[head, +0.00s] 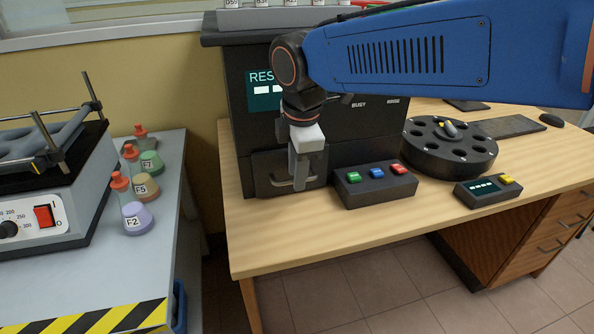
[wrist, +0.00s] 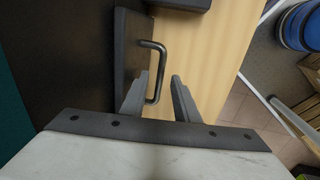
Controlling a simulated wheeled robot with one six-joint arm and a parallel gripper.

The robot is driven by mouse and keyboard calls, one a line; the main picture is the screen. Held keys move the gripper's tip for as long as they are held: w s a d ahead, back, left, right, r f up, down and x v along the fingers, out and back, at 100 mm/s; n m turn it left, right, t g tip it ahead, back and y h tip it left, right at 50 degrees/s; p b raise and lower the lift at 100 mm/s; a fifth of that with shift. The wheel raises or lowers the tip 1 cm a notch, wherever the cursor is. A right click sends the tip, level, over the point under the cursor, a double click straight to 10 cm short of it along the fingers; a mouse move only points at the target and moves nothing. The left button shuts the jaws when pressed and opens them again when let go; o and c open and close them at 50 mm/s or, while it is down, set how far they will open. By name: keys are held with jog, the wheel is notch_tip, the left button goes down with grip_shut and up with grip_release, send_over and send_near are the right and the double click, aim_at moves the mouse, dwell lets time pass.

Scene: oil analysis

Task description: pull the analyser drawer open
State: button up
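The analyser (head: 350,130) is a dark box on the wooden desk. Its drawer (head: 262,166) is at the lower left of the front and looks shut. The drawer's bent metal handle (head: 278,183) sticks out and is partly hidden behind my gripper (head: 299,180). In the wrist view the handle (wrist: 162,60) stands out from the drawer front (wrist: 130,50). My gripper (wrist: 161,77) is open there, with one finger on each side of the handle bar. A gap shows on the right finger's side; contact on the left cannot be told.
A button box (head: 375,187) with green, blue and red buttons stands right of the drawer. A round dark carousel (head: 450,150) and a small display box (head: 487,191) are farther right. The desk (head: 300,231) before the drawer is bare. Flasks (head: 137,218) stand on the left bench.

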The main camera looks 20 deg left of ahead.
grip_shut()
jog(key=s+d, duration=0.7)
jog(key=s, duration=0.4)
jog(key=shift+s, duration=0.2)
jog(key=shift+r, duration=0.1)
grip_release()
notch_tip(320, 180, up, 17)
jog(key=s+d, duration=0.1)
jog(key=s, duration=0.2)
jog(key=shift+d, duration=0.35)
